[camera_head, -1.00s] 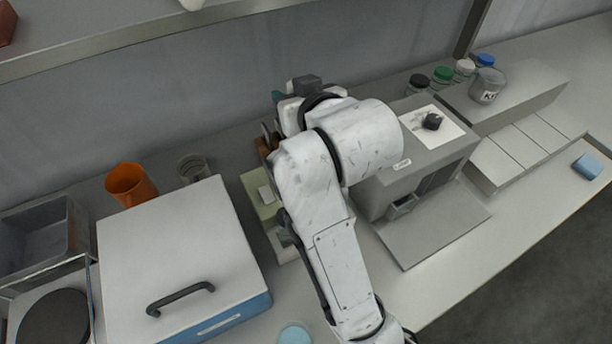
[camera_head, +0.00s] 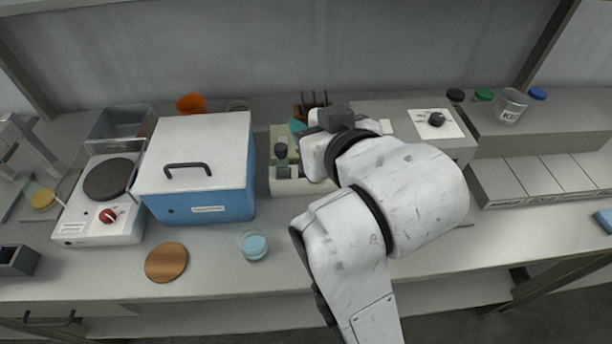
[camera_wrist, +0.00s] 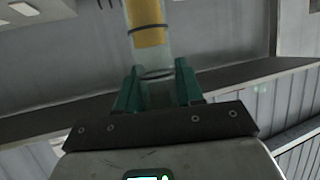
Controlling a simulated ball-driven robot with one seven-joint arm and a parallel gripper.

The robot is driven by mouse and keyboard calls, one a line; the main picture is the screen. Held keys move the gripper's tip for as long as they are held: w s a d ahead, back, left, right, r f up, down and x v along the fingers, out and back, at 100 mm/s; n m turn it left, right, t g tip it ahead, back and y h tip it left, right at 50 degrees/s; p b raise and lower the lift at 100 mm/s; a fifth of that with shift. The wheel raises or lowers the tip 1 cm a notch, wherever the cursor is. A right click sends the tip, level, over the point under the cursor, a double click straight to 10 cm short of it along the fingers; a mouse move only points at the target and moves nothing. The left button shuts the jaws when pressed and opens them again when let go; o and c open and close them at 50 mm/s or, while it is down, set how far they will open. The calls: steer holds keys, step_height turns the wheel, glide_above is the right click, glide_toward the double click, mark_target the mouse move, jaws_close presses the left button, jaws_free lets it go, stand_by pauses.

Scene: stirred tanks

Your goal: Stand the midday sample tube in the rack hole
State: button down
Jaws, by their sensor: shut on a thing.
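In the wrist view, my gripper (camera_wrist: 158,85) has its green fingers shut on a clear sample tube (camera_wrist: 147,25) with yellow-orange contents and a dark ring around it. The tube runs up out of the picture, so its far end is cut off. Whether it is the midday tube cannot be read. In the head view, a teal bit of my gripper (camera_head: 297,126) shows beside my white wrist; the tube is hidden there. A brown holder with dark uprights (camera_head: 311,106) stands at the back behind my wrist; I cannot tell whether it is the rack, and no hole is visible.
A pale green device (camera_head: 282,178) stands just left of my wrist, beside a blue box with a white lid (camera_head: 205,205). A grey machine (camera_head: 450,145) is to the right. A glass dish (camera_head: 254,246) and brown disc (camera_head: 166,262) lie in front; bench between them is clear.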

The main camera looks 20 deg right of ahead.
steer(key=w+d+f+p, duration=0.2)
steer(key=w+d+f, duration=0.1)
steer(key=w+f, duration=0.9)
steer(key=shift+w+d+f, duration=0.15)
steer(key=shift+w+f, duration=0.2)
steer(key=shift+w, duration=0.05)
steer(key=shift+f, duration=0.4)
steer(key=shift+f+b, duration=0.25)
steer(key=shift+b, duration=0.15)
steer(key=c, duration=0.7)
jaws_free()
steer(key=shift+r, duration=0.1)
